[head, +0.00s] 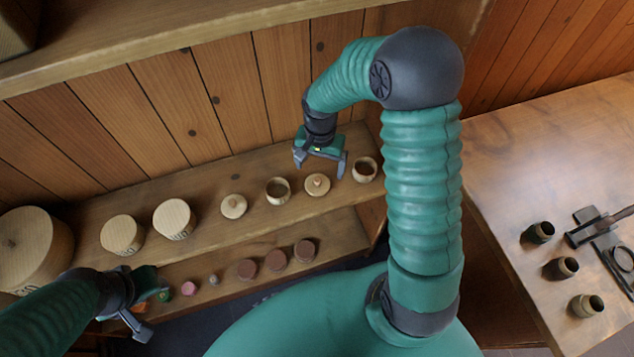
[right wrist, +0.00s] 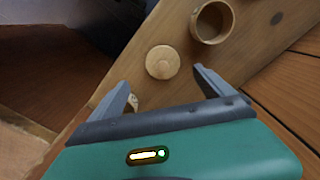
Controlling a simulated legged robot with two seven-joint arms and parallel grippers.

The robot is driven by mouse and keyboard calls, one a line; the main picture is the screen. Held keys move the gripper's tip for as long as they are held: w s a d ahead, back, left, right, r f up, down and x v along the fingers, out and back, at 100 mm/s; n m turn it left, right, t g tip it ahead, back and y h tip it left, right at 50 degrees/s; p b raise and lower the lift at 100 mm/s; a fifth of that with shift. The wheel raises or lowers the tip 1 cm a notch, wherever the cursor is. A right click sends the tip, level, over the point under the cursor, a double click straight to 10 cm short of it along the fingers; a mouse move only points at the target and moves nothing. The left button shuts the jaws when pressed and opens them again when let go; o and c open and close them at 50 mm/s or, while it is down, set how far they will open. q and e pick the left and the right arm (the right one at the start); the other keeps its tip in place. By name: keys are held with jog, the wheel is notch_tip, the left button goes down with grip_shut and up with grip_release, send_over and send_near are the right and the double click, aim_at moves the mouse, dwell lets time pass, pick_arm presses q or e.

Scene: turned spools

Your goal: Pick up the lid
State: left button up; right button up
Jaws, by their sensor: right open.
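Two pale wooden lids with small knobs lie on the upper shelf board: one right of centre (head: 317,184) and one further left (head: 234,206). My right gripper (head: 320,170) is open and empty, its fingers pointing down above the right-hand lid. In the right wrist view a round knobbed lid (right wrist: 162,62) shows just beyond the gap between the open fingers (right wrist: 162,80), apart from both. My left gripper (head: 156,310) is open and empty at the lower left, far from both lids.
Hollow wooden cups (head: 278,190) (head: 365,169) stand beside the lids; one cup (right wrist: 212,22) shows in the wrist view. Pale drums (head: 122,235) (head: 174,219) and a large round box (head: 33,248) stand left. Brown discs (head: 276,260) lie on the lower board. A workbench (head: 550,130) is right.

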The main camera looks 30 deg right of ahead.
aim_at(317, 180)
jog(key=f, duration=0.8)
jog(key=shift+w+a+f, duration=0.1)
jog(key=shift+w+a, duration=0.05)
jog(key=shift+a, duration=0.1)
jog(key=shift+w+f, duration=0.15)
jog(key=shift+f, duration=0.1)
jog(key=c, duration=1.4)
